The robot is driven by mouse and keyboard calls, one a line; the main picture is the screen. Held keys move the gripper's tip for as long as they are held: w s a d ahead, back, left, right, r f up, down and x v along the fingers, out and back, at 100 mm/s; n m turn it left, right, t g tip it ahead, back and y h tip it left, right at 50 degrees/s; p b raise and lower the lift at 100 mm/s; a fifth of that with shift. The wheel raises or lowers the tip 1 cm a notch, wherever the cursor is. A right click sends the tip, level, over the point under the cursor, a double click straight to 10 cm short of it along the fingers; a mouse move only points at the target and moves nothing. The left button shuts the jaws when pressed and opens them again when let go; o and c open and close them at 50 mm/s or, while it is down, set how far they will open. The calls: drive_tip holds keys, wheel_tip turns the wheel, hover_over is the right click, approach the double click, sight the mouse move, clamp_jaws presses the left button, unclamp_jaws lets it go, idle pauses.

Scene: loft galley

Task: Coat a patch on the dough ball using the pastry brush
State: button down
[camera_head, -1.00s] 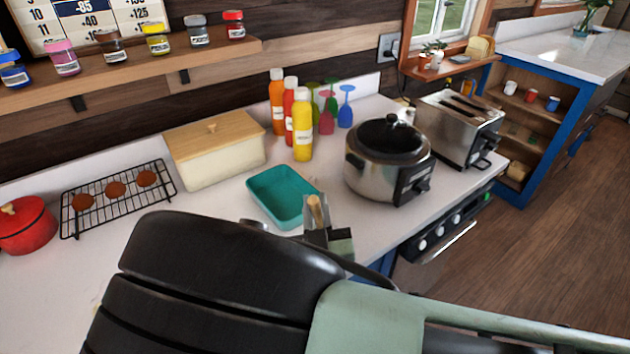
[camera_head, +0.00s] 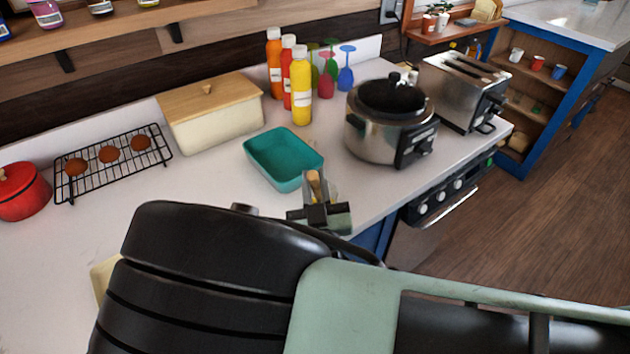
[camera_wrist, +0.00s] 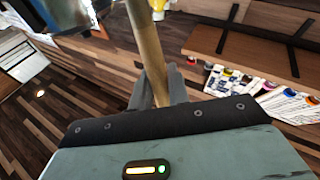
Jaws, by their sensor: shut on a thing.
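My gripper (camera_head: 316,200) is shut on a wooden handle (camera_head: 314,184), which I take to be the pastry brush's. In the head view it is near the counter's front edge, just in front of the teal tray. In the wrist view the long wooden handle (camera_wrist: 147,42) runs up from between the fingers (camera_wrist: 157,92) to the top edge. The brush's bristles cannot be made out in either view. No dough ball can be seen. My arm covers much of the front counter, and a pale cream edge (camera_head: 101,278) shows beside it at lower left.
The teal tray (camera_head: 254,163) lies behind my gripper. A slow cooker (camera_head: 372,142) and a toaster (camera_head: 450,98) stand to its right. Several bottles (camera_head: 301,92) and a bread box (camera_head: 212,122) are at the back. A cooling rack (camera_head: 73,184) and red pot (camera_head: 22,198) are left.

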drive_tip(key=shift+f+b, duration=0.65)
drive_tip(key=shift+b, duration=0.3)
idle(3.5)
drive_tip(key=shift+r+p, duration=2.2)
drive_tip(key=shift+r, duration=1.45)
